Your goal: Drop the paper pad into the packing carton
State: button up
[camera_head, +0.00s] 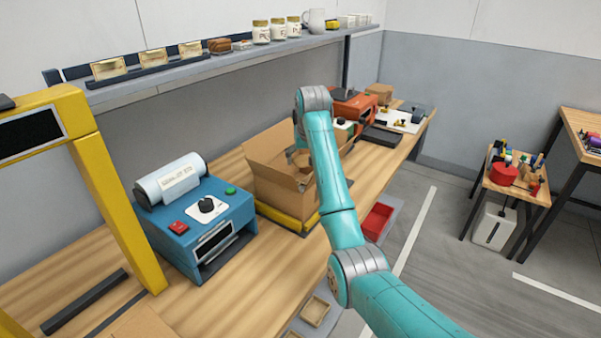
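The packing carton (262,182) is an open brown cardboard box with raised flaps. It stands on a yellow-edged base on the wooden bench, left of my teal arm. Its right side is partly hidden by the arm. A small brown object shows at the carton's opening beside my arm; I cannot tell what it is. I cannot clearly pick out the paper pad. My arm rises from the bottom right and bends at a grey joint above the carton's right side. My gripper is hidden behind the arm, so its fingers do not show.
A blue machine (205,220) with a roll stands left of the carton, near a yellow frame (120,190). An orange machine (355,105) is beyond the arm. A shelf (200,75) with jars runs above. A red bin (377,221) sits below the bench edge.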

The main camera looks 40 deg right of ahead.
jog(key=shift+o, duration=0.3)
notch_tip(320, 180, up, 10)
dwell(0.6)
dwell(0.3)
